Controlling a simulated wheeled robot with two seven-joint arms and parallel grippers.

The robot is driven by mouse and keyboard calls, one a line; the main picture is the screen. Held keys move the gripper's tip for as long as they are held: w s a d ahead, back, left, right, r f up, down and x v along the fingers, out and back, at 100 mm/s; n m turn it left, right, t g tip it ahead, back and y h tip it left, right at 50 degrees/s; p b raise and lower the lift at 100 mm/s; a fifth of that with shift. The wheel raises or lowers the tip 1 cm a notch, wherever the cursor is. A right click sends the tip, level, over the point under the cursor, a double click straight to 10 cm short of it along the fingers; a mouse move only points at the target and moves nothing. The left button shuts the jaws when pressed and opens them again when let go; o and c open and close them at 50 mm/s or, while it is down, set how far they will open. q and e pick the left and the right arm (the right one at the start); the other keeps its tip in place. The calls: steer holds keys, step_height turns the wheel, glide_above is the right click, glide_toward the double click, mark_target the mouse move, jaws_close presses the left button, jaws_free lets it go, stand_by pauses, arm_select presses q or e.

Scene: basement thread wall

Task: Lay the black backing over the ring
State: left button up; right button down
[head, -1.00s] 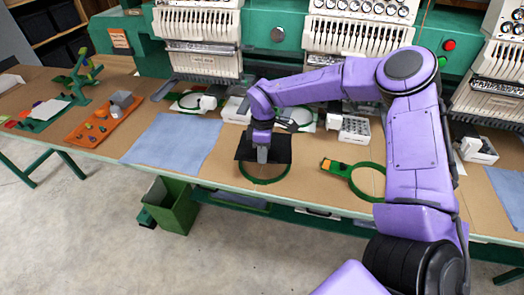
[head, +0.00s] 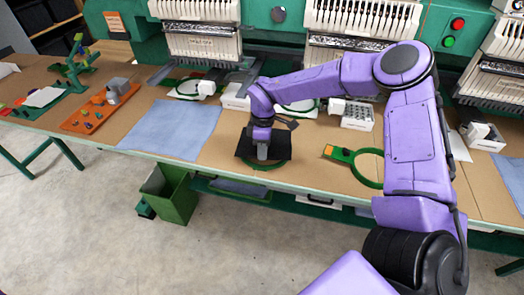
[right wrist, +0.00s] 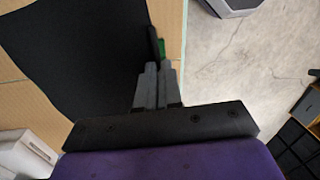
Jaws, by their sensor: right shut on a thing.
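The black backing (head: 246,143) is a dark flat sheet above the brown worktop, in the middle of the head view. It covers most of the green ring (head: 262,167), whose front edge shows below it. My right gripper (head: 262,155) points down and is shut on the backing near its front edge. In the right wrist view the backing (right wrist: 75,50) spreads left of the fingers (right wrist: 157,72), and a small green piece of the ring (right wrist: 162,48) shows past the tips. Whether the backing lies flat on the ring, I cannot tell. My left gripper is out of view.
A blue cloth (head: 172,130) lies left of the backing. A second green hoop with an orange end (head: 342,154) lies to the right. Embroidery machines (head: 202,45) stand along the back. A green bin (head: 176,192) stands on the floor below the table's front edge.

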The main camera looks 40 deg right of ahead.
steer(key=c, duration=1.2)
jaws_free()
